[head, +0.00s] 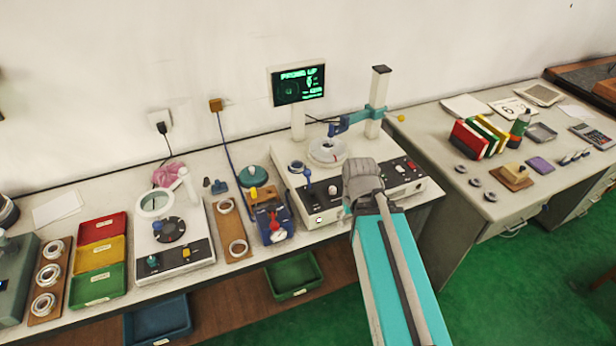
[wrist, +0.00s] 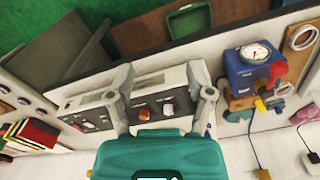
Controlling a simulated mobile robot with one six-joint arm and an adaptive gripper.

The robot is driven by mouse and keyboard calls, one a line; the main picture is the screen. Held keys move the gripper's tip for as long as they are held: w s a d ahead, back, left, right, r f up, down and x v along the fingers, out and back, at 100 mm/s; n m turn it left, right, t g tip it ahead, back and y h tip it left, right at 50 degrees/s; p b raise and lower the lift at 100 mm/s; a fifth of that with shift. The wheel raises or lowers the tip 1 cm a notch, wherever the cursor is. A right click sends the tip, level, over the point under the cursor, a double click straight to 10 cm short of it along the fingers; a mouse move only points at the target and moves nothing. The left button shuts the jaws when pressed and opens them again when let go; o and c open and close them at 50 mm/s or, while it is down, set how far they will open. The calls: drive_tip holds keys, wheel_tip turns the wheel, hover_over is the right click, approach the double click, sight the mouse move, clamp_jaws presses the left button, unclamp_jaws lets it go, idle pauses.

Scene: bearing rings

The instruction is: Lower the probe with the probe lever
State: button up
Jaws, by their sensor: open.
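The measuring machine (head: 325,208) stands on the bench, with a pale round stage (head: 328,151) on top. A teal probe arm (head: 355,120) reaches from a white column over the stage. The screen (head: 297,84) reads "PROBE UP". A blue-knobbed lever (head: 308,174) stands upright at the machine's left front; a yellow knob (head: 400,118) sits beside the column. I cannot tell for sure which is the probe lever. My gripper (head: 362,178) is in front of the machine's panel, hiding part of it. In the wrist view, my gripper (wrist: 165,85) is open and empty, over the panel.
The panel has a red button (wrist: 143,113) and a knob (wrist: 168,109). A blue device with a dial (wrist: 253,65) stands beside the machine. A green bin (head: 293,275) is below the bench. A second desk on the right holds coloured books (head: 478,138).

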drive_tip(key=w+a+r+m+p, duration=0.1)
drive_tip(key=w+a+r+p, duration=0.15)
drive_tip(key=w, duration=0.45)
drive_tip(key=w+a+r+m+p, duration=0.2)
drive_tip(key=w+r+p, duration=0.1)
drive_tip(key=w, duration=0.4)
wheel_tip(320, 180, up, 3)
drive_tip(key=m+p, duration=0.3)
drive_tip(key=p, duration=0.1)
hover_over(307, 170)
drive_tip(key=shift+d+r+b, duration=0.15)
drive_tip(key=shift+r+b, duration=0.05)
drive_tip(key=shift+b, duration=0.1)
drive_tip(key=shift+f, duration=0.15)
wheel_tip(307, 170, down, 14)
drive_tip(key=b, duration=1.3)
drive_tip(key=shift+r+b, duration=0.25)
drive_tip(key=shift+b, duration=0.15)
clamp_jaws()
